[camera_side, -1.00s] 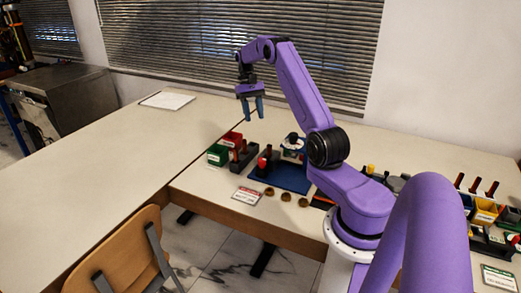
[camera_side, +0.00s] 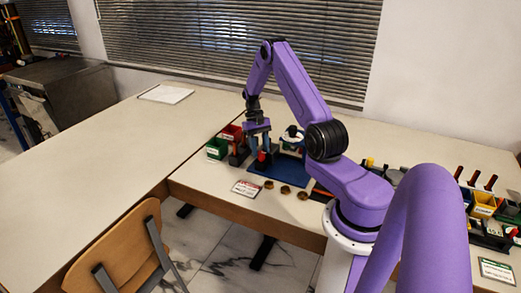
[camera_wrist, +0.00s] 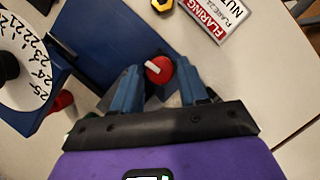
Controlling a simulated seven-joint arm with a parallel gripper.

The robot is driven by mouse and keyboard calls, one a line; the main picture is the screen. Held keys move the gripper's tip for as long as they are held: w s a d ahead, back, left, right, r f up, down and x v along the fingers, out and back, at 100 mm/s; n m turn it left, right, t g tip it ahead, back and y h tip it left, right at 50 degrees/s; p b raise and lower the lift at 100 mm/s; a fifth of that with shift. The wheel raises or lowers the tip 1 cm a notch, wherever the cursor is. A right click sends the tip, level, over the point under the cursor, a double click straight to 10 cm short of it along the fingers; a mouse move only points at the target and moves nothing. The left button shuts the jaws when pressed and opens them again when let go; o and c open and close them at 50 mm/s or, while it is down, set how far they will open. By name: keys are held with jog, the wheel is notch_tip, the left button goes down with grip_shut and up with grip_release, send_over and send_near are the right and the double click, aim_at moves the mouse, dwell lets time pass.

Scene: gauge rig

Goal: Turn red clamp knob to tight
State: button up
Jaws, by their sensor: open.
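The red clamp knob (camera_wrist: 159,69) shows in the wrist view as a round red cap with a white mark, between the tips of my gripper (camera_wrist: 158,82). My gripper is open, with one blue finger on each side of the knob; I cannot tell whether either finger touches it. In the side view the red knob (camera_side: 262,157) stands at the left part of the blue base plate (camera_side: 283,177), and my gripper (camera_side: 259,148) points down over it. A white dial with numbers (camera_wrist: 25,70) stands beside it on the rig.
Red bins (camera_side: 231,132) and green bins (camera_side: 217,148) stand left of the rig. A label card (camera_side: 246,188) and brass fittings (camera_side: 285,190) lie in front. More bins (camera_side: 483,205) stand at the far right. The left table is mostly clear.

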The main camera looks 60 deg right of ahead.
jog(key=shift+s+f, duration=0.1)
jog(key=shift+f, duration=0.2)
jog(key=c, duration=0.7)
jog(key=shift+m+y, duration=0.3)
jog(key=shift+m, duration=0.5)
jog(key=shift+c, duration=0.2)
jog(key=shift+t, duration=0.3)
jog(key=o, duration=0.7)
jog(key=shift+o, duration=0.2)
jog(key=v, duration=1.7)
jog(key=shift+r, duration=0.25)
